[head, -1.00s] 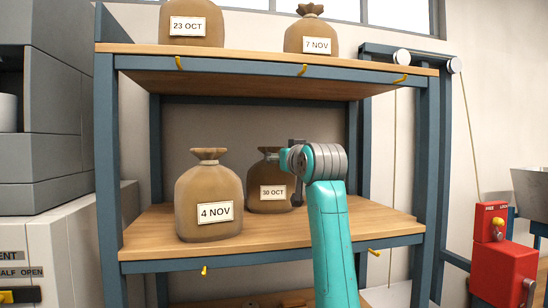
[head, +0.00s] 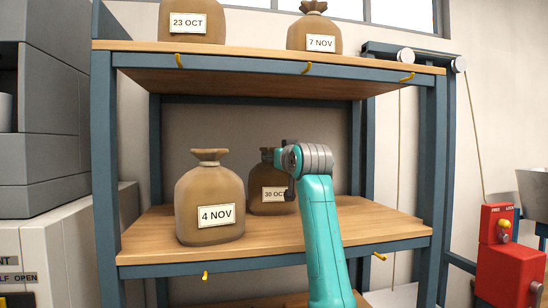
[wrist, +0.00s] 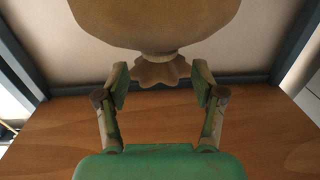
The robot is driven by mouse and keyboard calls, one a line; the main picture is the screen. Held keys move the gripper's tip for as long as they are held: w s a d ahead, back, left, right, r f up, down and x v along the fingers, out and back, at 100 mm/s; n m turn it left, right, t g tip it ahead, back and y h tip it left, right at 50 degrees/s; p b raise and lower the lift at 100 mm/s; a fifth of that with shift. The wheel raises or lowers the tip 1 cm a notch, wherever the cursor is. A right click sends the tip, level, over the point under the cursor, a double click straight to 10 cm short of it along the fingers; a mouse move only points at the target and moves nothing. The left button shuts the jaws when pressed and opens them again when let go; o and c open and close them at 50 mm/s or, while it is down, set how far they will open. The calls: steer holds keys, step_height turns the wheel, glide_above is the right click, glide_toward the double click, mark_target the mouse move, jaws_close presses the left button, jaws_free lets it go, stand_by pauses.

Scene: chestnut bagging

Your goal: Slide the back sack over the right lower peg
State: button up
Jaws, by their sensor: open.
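The back sack (head: 265,206), brown with a 30 OCT label, stands upright on the middle shelf behind the 4 NOV sack (head: 205,190). My arm hides its right side and part of its top. My gripper (wrist: 159,84) is open. In the wrist view, which looks upside down, its fingers stand on either side of the sack's gathered top (wrist: 160,71), with gaps showing on both sides. The right lower peg (head: 380,257) is a small yellow hook on the middle shelf's front rail, right of my arm. It is empty.
The left lower peg (head: 205,276) is empty. The upper shelf (head: 260,62) overhangs the sack and holds the 23 OCT sack (head: 190,22) and 7 NOV sack (head: 315,34). The right part of the middle shelf (head: 375,222) is clear. A red box (head: 508,270) stands at far right.

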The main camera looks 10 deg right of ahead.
steer(key=shift+w+a, duration=0.15)
steer(key=shift+w, duration=2.5)
jaws_close()
